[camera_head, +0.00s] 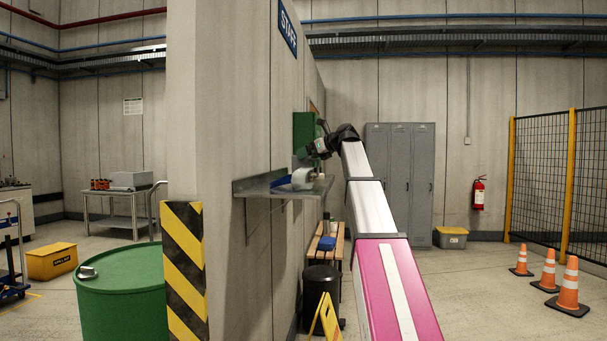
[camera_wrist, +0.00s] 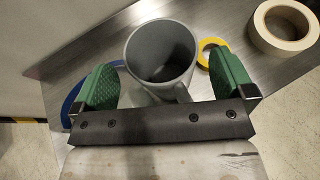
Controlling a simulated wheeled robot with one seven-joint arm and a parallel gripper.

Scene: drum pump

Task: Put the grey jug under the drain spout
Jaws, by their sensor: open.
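The grey jug (camera_wrist: 160,55) stands upright and looks empty on a metal wall shelf (camera_wrist: 110,38). In the wrist view its open mouth faces the camera and its handle (camera_wrist: 183,93) points toward my gripper. My gripper (camera_wrist: 163,62) is open, with one green finger on each side of the jug; I cannot tell whether either touches it. In the head view my gripper (camera_head: 312,150) is above the wall shelf (camera_head: 255,187), where a pale object (camera_head: 303,178) shows; I cannot tell if it is the jug. No drain spout is clearly visible.
On the shelf, a cream tape roll (camera_wrist: 287,25) and a yellow ring (camera_wrist: 207,50) lie right of the jug; a blue round item (camera_wrist: 72,100) is partly hidden behind the left finger. A green drum (camera_head: 122,290) stands left, beside the striped wall corner (camera_head: 184,270).

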